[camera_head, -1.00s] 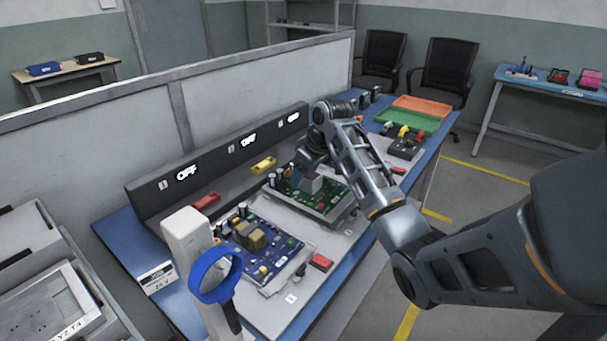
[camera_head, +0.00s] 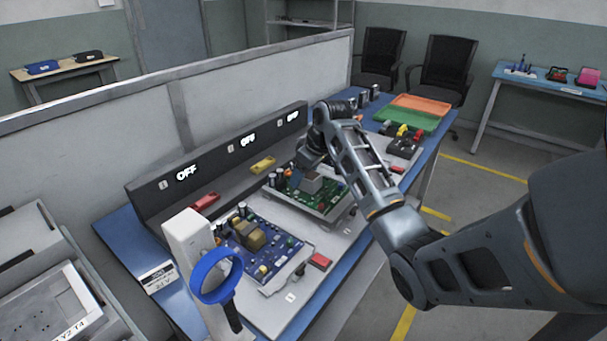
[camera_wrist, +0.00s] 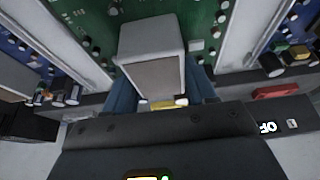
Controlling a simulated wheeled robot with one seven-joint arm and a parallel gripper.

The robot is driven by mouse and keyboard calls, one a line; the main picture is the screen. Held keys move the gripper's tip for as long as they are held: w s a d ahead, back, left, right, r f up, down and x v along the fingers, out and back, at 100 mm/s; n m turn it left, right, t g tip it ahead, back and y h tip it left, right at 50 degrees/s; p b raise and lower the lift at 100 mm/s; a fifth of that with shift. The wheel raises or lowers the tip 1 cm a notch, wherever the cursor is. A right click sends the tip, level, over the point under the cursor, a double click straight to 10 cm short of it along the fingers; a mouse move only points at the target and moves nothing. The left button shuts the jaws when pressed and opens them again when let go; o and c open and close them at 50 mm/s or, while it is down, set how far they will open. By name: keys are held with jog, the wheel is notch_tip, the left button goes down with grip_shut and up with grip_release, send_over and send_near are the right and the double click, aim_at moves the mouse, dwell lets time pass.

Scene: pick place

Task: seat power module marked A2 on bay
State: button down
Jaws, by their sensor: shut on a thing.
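My gripper (camera_head: 311,163) is over the green circuit board (camera_head: 329,200) in the middle of the bench. It is shut on a light grey block-shaped module (camera_head: 312,184). In the wrist view the module (camera_wrist: 152,45) sits between the two blue-grey fingers (camera_wrist: 163,92), with the green board (camera_wrist: 88,15) behind it. No A2 marking is readable on it. I cannot tell whether the module touches the board, as its underside is hidden. A blue circuit board (camera_head: 262,247) with tan and black parts lies nearer on the left.
A dark panel (camera_head: 222,167) with OFF displays runs along the back. A white post with a blue ring magnifier (camera_head: 215,278) stands at the front left. Red blocks (camera_head: 320,261) and a yellow block (camera_head: 262,164) lie around the boards. Green and orange trays (camera_head: 408,121) are at the far end.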

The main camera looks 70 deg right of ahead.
jog(key=shift+d+f+p, duration=0.1)
jog(key=shift+f+p, duration=0.25)
jog(key=shift+f, duration=0.6)
dwell(1.8)
jog(key=c, duration=0.7)
grip_release()
jog(key=o, duration=0.4)
jog(key=shift+f, duration=0.15)
jog(key=c, duration=0.3)
jog(key=shift+c, duration=0.2)
jog(key=shift+r, duration=0.2)
